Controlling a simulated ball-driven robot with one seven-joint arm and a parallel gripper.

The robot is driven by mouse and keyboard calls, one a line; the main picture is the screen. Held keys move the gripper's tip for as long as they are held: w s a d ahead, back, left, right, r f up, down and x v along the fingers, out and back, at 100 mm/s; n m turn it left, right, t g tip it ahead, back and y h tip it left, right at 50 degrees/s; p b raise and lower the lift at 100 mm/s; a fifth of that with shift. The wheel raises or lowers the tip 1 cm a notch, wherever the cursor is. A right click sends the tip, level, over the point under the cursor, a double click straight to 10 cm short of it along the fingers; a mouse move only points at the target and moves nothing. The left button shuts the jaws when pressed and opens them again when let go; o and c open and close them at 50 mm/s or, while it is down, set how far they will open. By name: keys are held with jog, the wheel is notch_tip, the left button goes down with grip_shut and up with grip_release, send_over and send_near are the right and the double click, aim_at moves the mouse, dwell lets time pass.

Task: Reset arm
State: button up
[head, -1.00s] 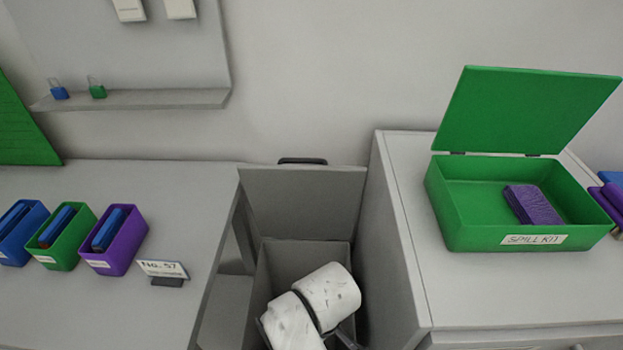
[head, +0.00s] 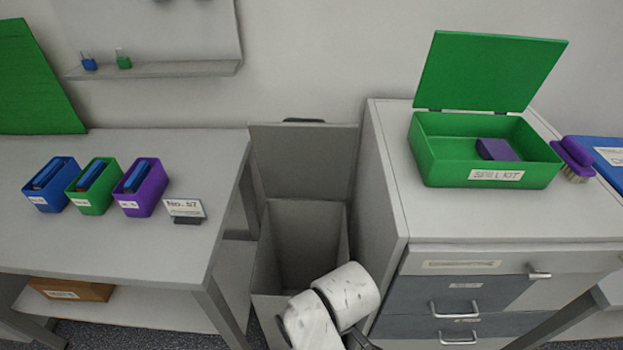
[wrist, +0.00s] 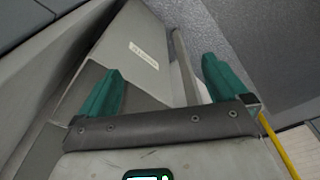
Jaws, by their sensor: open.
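My gripper (wrist: 160,95) shows in the wrist view with two green fingers spread wide apart and nothing between them. It points down past a grey surface with a small white label, with speckled floor beyond. In the head view my white arm (head: 345,297) shows at the bottom middle, in front of the grey open bin (head: 305,235). The gripper itself cannot be seen in the head view.
On the right cabinet (head: 385,150) stands an open green spill kit box (head: 430,160) with a purple block (head: 496,150) inside, beside a purple brush (head: 572,155). Blue, green and purple bins (head: 140,198) and a No. 57 sign (head: 184,208) stand on the left table (head: 200,150).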

jog(key=s+d+f+m, duration=0.1)
jog(key=s+d+m, duration=0.4)
jog(key=s+d, duration=0.4)
jog(key=s+d+f+m+h, duration=0.1)
jog(key=s+d+m, duration=0.5)
jog(key=d, duration=0.9)
jog(key=s, duration=0.3)
jog(key=shift+s+d, duration=0.15)
jog(key=shift+s, duration=0.25)
jog(key=shift+f, duration=0.1)
jog(key=shift+c, duration=0.5)
